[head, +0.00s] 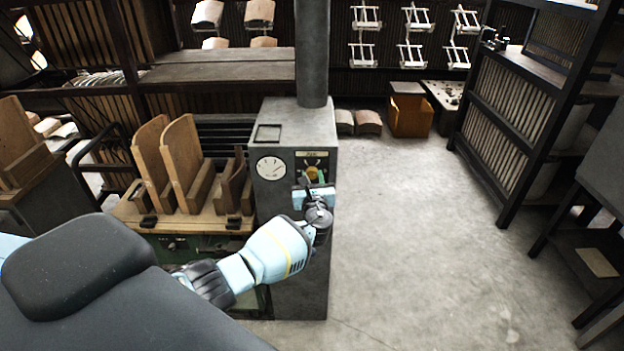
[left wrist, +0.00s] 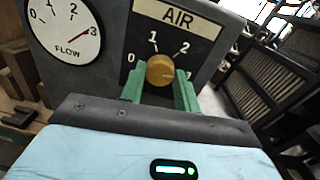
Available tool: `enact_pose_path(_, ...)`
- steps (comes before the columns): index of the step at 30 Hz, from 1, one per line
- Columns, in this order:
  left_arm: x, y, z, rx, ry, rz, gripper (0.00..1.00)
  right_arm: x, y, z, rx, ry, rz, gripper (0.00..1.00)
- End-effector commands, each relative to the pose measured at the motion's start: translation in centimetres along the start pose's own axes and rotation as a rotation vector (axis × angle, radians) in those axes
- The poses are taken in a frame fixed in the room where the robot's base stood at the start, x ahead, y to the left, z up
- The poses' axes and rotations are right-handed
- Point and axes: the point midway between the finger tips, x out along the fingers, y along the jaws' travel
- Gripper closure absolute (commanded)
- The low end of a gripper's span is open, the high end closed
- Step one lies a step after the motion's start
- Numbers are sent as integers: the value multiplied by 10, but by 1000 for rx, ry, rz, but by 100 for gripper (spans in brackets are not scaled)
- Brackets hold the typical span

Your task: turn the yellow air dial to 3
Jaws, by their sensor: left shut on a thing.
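The yellow air dial (left wrist: 160,68) sits on a dark panel under an AIR label, with 0, 1 and 2 around it. The mark at its right is mostly hidden behind a finger. In the head view the dial (head: 312,172) is small on the grey cabinet's front. My left gripper (left wrist: 160,88) has its green fingers on either side of the dial, shut on it. A pale line on the dial seems to point right, but it is hard to read. The white FLOW gauge (left wrist: 62,28) has a red needle at about 3.
The grey cabinet (head: 290,125) carries a thick vertical pipe (head: 312,50). A bench with upright wooden boards (head: 183,150) stands at its left. A dark rack (head: 510,120) stands at the right. The concrete floor (head: 420,230) between is clear.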

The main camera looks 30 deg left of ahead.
Motion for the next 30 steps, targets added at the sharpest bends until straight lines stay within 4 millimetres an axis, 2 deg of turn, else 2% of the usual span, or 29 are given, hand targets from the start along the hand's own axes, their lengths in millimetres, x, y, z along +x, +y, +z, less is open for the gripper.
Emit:
enact_pose_path(12, 0, 0, 0, 239, -12, 4, 91, 0, 0, 0, 0, -1, 0, 64)
enact_pose_path(30, 0, 1, -1, 295, -14, 4, 91, 0, -1, 0, 2, -1, -1, 64)
